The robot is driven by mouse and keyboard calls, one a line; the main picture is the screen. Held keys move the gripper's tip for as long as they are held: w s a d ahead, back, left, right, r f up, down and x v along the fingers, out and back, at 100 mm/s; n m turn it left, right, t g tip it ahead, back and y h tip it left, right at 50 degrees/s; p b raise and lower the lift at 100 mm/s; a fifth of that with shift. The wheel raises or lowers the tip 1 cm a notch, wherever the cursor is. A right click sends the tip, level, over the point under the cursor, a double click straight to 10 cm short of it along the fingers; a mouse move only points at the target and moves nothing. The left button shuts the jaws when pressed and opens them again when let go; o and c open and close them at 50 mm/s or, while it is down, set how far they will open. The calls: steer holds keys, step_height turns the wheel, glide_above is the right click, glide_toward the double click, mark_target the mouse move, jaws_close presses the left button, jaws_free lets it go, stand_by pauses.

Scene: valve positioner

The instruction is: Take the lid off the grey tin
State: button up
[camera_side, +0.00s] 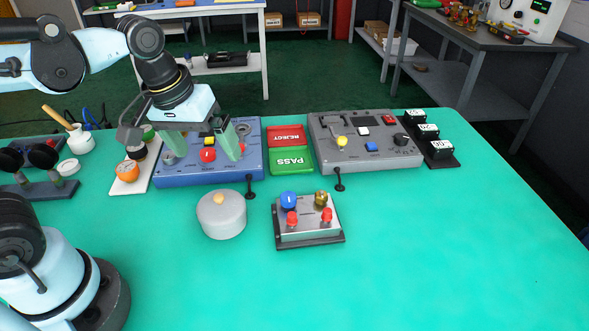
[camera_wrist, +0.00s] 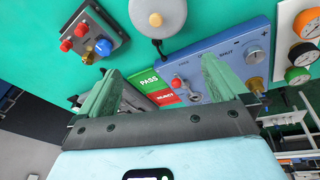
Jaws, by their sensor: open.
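The grey tin (camera_side: 221,220) stands upright on the green table, left of the centre in the side view. Its lid (camera_side: 220,205) is on top and has a small tan knob (camera_side: 219,199). In the wrist view the tin (camera_wrist: 165,8) is at the top edge, partly cut off, with its knob (camera_wrist: 156,20) showing. My gripper (camera_side: 203,157) is open and empty, with green fingers pointing down above the blue panel, behind the tin and apart from it. In the wrist view the fingers (camera_wrist: 158,80) are spread wide with nothing between them.
The blue control panel (camera_side: 180,179) lies below my gripper. A small valve block (camera_side: 309,235) with blue and red knobs stands right of the tin. REJECT (camera_side: 287,136) and PASS (camera_side: 291,160) pads and a grey panel (camera_side: 385,158) are behind. The front table area is clear.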

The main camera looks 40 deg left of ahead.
mark_target(218, 196)
steer(key=shift+s+d+f+n+g, duration=0.1)
steer(key=shift+d+f+n+g, duration=0.3)
steer(key=shift+f, duration=1.4)
steer(key=shift+d+f+n+g, duration=0.15)
steer(key=shift+f+n+g, duration=0.55)
steer(key=shift+f, duration=1.05)
steer(key=shift+s+d+f+n+g, duration=0.1)
steer(key=shift+d+f+n+g, duration=0.45)
steer(key=shift+f, duration=1.25)
steer(key=shift+a, duration=0.3)
steer(key=c, duration=0.9)
steer(key=shift+o, duration=0.2)
